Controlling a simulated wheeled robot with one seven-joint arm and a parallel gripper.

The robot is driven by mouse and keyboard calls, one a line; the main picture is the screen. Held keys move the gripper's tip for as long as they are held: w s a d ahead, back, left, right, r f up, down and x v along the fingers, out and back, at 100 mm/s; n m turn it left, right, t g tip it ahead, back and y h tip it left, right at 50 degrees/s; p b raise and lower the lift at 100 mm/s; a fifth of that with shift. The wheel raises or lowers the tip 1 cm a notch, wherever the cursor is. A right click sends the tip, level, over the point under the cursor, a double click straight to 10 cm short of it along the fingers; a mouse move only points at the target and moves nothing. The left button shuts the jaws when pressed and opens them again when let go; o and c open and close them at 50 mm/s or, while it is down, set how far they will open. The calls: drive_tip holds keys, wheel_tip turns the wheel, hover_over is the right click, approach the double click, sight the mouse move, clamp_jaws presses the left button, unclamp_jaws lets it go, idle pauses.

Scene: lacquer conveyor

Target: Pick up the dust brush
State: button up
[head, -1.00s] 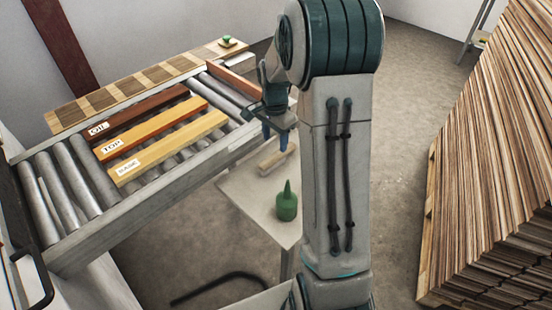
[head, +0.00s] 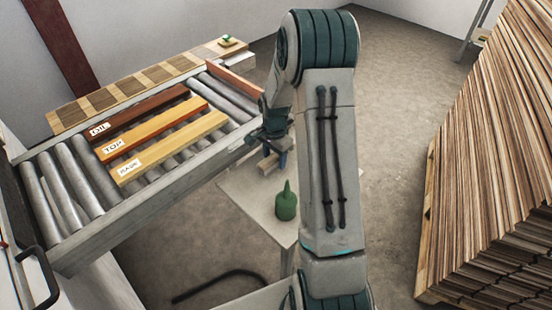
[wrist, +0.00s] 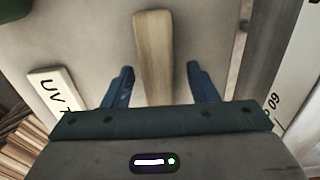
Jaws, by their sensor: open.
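The dust brush (head: 266,165) lies on the small pale side table (head: 245,207); in the head view my gripper partly covers it. In the wrist view its plain wooden handle (wrist: 153,40) runs lengthwise between the fingers, with its near end hidden behind the gripper body. My gripper (wrist: 160,75) is open, one blue finger on each side of the handle, with a visible gap on both sides. In the head view my gripper (head: 277,160) is down over the brush, close to the tabletop. The bristles cannot be made out.
A green bottle (head: 286,205) stands on the table in front of the brush. The roller conveyor (head: 190,163) with labelled boards runs along the left. A tall wood stack (head: 490,180) fills the right. A white "UV" label (wrist: 50,92) shows in the wrist view.

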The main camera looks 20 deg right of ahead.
sight(274, 155)
drive_tip(key=c, duration=1.1)
drive_tip(key=shift+r, duration=0.1)
drive_tip(key=shift+r, duration=0.5)
wheel_tip(274, 155, up, 3)
drive_tip(key=shift+w+f+b, duration=0.1)
drive_tip(key=shift+f+b, duration=0.1)
drive_tip(key=shift+b, duration=0.2)
drive_tip(key=s+d+r+b, duration=0.1)
drive_tip(key=s+d+r, duration=0.5)
drive_tip(key=s, duration=0.4)
drive_tip(key=shift+r+b, duration=0.3)
drive_tip(key=shift+r, duration=0.35)
drive_tip(key=shift+s, duration=0.1)
